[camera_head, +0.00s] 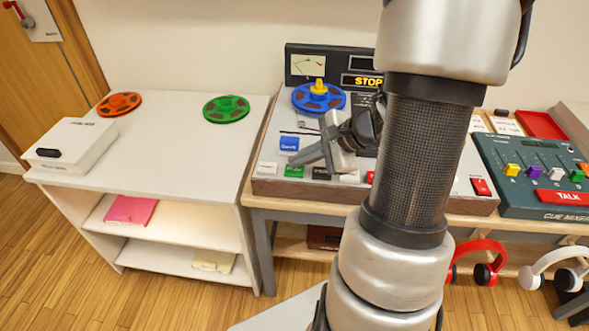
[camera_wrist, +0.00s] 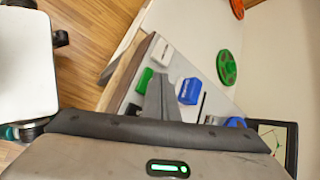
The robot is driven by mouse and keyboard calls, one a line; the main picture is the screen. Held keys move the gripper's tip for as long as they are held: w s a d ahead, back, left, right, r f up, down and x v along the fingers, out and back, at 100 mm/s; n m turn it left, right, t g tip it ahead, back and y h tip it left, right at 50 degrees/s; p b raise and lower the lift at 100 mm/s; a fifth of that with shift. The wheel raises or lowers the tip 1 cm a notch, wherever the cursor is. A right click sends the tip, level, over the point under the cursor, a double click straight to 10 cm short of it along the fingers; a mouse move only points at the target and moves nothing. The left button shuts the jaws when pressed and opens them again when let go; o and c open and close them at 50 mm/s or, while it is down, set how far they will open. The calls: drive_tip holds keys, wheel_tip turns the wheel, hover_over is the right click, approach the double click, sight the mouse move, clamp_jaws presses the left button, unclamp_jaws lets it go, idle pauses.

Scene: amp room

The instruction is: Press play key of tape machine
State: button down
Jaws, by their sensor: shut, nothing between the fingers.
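The tape machine (camera_head: 262,160) stands on a wooden-edged bench, with a blue reel (camera_head: 318,98) and a display (camera_head: 362,81) reading STOP. Along its front edge are a white key, a green key (camera_head: 293,171), a black key and others partly behind my gripper. A blue button (camera_head: 289,144) sits behind the green key. The key labels are too small to read. My gripper (camera_head: 306,158) is shut and empty, over the front-left of the machine, close to the green key. In the wrist view its fingers (camera_wrist: 158,95) appear beside the green key (camera_wrist: 144,80) and blue button (camera_wrist: 190,91); contact cannot be told.
A white shelf unit (camera_head: 165,160) at left holds an orange reel (camera_head: 119,104), a green reel (camera_head: 226,109) and a white box (camera_head: 72,145). A cue mixer (camera_head: 530,170) stands at right. Red headphones (camera_head: 483,247) hang below the bench. My arm hides the machine's middle.

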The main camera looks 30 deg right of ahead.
sight(299, 171)
drive_tip(key=shift+f+b, duration=0.5)
drive_tip(key=shift+b, duration=0.05)
idle(0.4)
drive_tip(key=shift+r+p, duration=0.65)
drive_tip(key=shift+r, duration=0.25)
drive_tip(key=shift+r, duration=0.1)
wheel_tip(299, 171, up, 5)
drive_tip(key=p, duration=0.4)
idle(1.1)
